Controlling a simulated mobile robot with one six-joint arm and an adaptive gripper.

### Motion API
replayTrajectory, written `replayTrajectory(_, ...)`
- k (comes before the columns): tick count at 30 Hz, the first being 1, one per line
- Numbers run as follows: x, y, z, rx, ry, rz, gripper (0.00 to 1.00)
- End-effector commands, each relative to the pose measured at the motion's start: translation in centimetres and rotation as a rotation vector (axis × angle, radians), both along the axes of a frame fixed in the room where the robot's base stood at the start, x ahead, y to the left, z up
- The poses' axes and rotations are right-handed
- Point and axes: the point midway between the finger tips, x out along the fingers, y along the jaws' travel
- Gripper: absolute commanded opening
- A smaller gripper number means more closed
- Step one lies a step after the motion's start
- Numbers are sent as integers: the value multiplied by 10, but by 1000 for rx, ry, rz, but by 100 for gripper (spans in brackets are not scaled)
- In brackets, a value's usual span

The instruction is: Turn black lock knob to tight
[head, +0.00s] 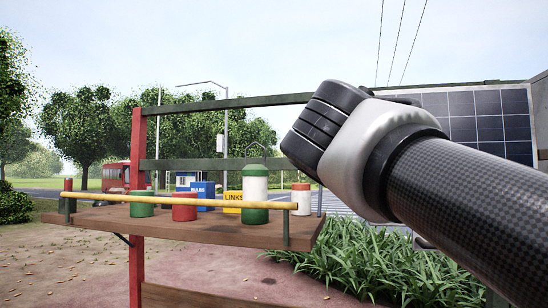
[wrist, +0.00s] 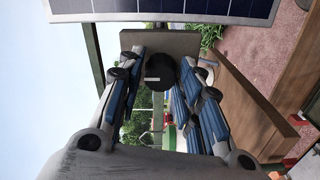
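The black lock knob (wrist: 163,70) is a round dark disc in the upper middle of the wrist view, in front of a grey-brown block (wrist: 160,43). A short white mark (wrist: 152,79) lies level across its left part. My gripper (wrist: 159,77) is open, with one blue-padded finger on each side of the knob. A gap shows between the knob and the left finger; on the right I cannot tell whether the finger touches. In the head view my arm fills the right side, and neither the knob nor my fingers can be seen.
In the head view, a wooden shelf (head: 185,226) holds several cans and boxes behind a yellow rail (head: 180,199). A solar panel (head: 475,118) stands behind my arm; its edge also shows atop the wrist view (wrist: 190,8). Green plants (head: 360,262) grow below.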

Motion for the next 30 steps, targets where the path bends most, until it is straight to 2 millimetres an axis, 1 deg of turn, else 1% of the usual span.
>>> replayTrajectory(1, 0, 0, 0, 0, 0, 0, 39)
replayTrajectory(6, 0, 0, 0, -1, 0, 0, 48)
replayTrajectory(14, 0, 0, 0, -2, 1, 0, 48)
replayTrajectory(17, -5, 2, 0, -1, 0, 2, 48)
replayTrajectory(20, -18, 7, 1, -2, -1, 4, 48)
replayTrajectory(27, -56, 20, 1, -1, -1, 6, 48)
replayTrajectory(30, -66, 23, 0, -2, 0, 4, 48)
